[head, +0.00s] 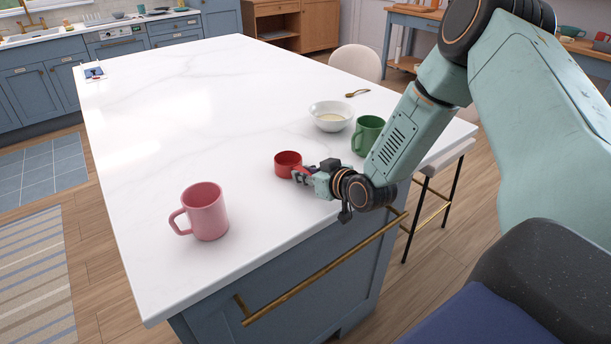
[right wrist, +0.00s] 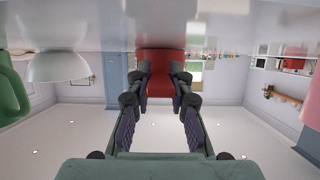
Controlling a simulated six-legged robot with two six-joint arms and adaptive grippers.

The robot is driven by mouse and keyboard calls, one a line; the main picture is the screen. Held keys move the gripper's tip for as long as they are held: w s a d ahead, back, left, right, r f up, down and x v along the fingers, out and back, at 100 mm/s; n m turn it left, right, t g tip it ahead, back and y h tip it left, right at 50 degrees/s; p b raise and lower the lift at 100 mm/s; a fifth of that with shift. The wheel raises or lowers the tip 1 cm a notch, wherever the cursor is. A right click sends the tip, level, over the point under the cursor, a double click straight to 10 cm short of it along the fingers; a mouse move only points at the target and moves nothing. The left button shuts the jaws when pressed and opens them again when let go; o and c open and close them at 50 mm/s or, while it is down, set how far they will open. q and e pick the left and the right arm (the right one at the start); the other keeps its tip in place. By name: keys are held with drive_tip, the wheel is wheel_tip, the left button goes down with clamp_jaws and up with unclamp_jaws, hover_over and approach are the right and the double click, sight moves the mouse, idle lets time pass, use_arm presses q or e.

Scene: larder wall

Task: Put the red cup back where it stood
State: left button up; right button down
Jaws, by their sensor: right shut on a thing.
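The small red cup (head: 287,160) is upright at the white island top, between the pink mug and the green mug. My right gripper (head: 299,174) reaches it from the right and is shut on its near side. In the right wrist view, which is upside down, the red cup (right wrist: 160,62) sits between the fingertips of my right gripper (right wrist: 162,84). Its base is at or very close to the counter; I cannot tell whether it touches. My left gripper is not in view.
A pink mug (head: 206,212) stands at the front left. A green mug (head: 367,136), a white bowl (head: 331,116) and a gold spoon (head: 357,93) are to the right, behind the gripper. Stools stand along the right.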

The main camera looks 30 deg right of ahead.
drive_tip(key=shift+w+a+r, duration=0.15)
drive_tip(key=shift+a+r, duration=0.05)
drive_tip(key=shift+a, duration=0.2)
drive_tip(key=shift+f, duration=0.1)
drive_tip(key=c, duration=1.7)
unclamp_jaws()
drive_tip(key=shift+d+f, duration=0.2)
drive_tip(key=o, duration=0.3)
drive_tip(key=shift+d, duration=0.2)
drive_tip(key=shift+o, duration=0.9)
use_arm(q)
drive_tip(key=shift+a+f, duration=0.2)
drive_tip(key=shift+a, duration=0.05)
use_arm(e)
drive_tip(key=shift+a+r, duration=0.1)
drive_tip(key=shift+a, duration=0.2)
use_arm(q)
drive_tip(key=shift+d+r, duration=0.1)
use_arm(e)
drive_tip(key=shift+d, duration=0.1)
